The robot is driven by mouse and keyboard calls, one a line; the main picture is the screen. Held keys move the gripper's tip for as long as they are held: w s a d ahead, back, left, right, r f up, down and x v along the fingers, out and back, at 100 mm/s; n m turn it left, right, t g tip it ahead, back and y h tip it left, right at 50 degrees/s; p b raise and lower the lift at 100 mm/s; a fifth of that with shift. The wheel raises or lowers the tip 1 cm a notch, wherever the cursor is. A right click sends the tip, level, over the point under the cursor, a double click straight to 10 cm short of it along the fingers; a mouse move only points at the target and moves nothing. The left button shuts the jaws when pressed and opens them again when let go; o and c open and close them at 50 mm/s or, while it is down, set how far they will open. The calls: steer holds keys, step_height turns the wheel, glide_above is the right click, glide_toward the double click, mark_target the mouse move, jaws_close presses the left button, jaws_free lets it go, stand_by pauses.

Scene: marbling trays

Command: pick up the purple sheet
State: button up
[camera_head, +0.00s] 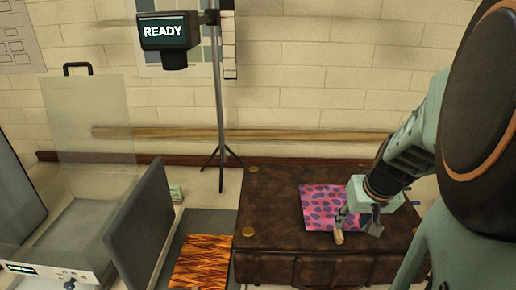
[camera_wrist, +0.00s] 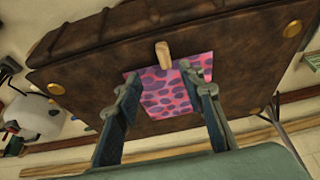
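The purple sheet (camera_head: 318,205) is pink with purple spots and lies flat on top of a brown trunk (camera_head: 268,206). It also shows in the wrist view (camera_wrist: 168,92), between and beyond my fingers. My gripper (camera_head: 357,222) is over the sheet's right and near part, pointing down, and covers some of it. In the wrist view my gripper (camera_wrist: 160,80) has its two fingers apart with nothing held between them. I cannot tell whether the fingertips touch the sheet.
A small wooden piece (camera_head: 339,237) sits at the sheet's near edge, close to one finger. An orange patterned sheet (camera_head: 203,262) lies on a dark mat left of the trunk. A thin stand (camera_head: 220,120) holding a READY display (camera_head: 164,31) rises behind. The trunk's left top is clear.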

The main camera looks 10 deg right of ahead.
mark_target(339, 234)
steer(key=b+x, duration=0.2)
steer(key=x, duration=0.2)
steer(key=shift+f, duration=0.2)
steer(key=b+x, duration=0.1)
steer(key=x, duration=0.3)
steer(key=b+x, duration=0.1)
steer(key=x, duration=0.1)
steer(key=shift+w+a+r+b, duration=0.1)
steer(key=shift+w+a+b, duration=0.15)
steer(key=shift+w+b, duration=0.05)
steer(key=shift+r, duration=0.1)
steer(key=shift+c, duration=0.6)
steer(key=c, duration=0.7)
